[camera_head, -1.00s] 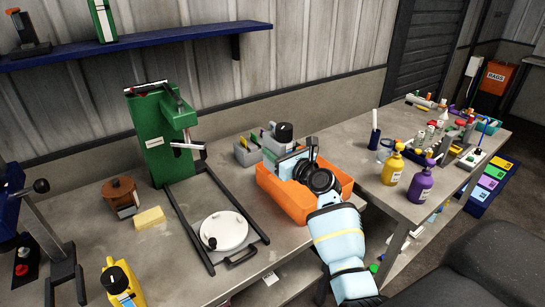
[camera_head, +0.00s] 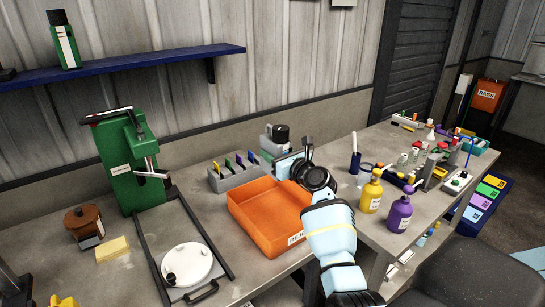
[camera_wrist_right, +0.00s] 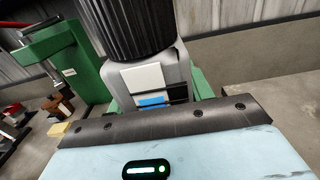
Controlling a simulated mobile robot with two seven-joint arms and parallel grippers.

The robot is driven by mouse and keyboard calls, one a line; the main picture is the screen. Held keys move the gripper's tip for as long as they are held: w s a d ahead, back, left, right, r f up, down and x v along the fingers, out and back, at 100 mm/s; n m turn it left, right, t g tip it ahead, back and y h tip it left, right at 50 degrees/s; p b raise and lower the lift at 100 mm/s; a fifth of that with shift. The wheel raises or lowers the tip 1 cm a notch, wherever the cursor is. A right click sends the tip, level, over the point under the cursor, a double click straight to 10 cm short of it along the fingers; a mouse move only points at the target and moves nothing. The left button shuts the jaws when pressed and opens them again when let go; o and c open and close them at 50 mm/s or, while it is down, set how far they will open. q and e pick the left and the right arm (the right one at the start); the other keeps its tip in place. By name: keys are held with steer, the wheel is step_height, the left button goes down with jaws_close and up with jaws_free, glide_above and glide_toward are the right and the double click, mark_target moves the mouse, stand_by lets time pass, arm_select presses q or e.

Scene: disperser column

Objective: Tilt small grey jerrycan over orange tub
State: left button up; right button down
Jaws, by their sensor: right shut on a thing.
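The small grey jerrycan (camera_head: 268,147) with its black cap shows behind my right gripper (camera_head: 288,165), which is shut on it. It looks about upright, beyond the far right corner of the orange tub in the picture. In the right wrist view the grey jerrycan (camera_wrist_right: 178,72) fills the upper middle, its big black cap on top and a white and blue label on its side. The orange tub (camera_head: 266,242) stands on the bench left of my right arm, and its visible inside looks empty. Its right side is partly hidden by the arm. My left gripper is out of view.
A grey holder (camera_head: 238,178) with coloured pieces stands behind the tub. A green disperser column (camera_head: 128,170) and a white round lid (camera_head: 187,264) are to the left. Yellow (camera_head: 371,193) and purple (camera_head: 400,214) bottles stand close on the right.

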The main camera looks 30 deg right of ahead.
steer(key=shift+d+r, duration=0.1)
steer(key=shift+r, duration=0.1)
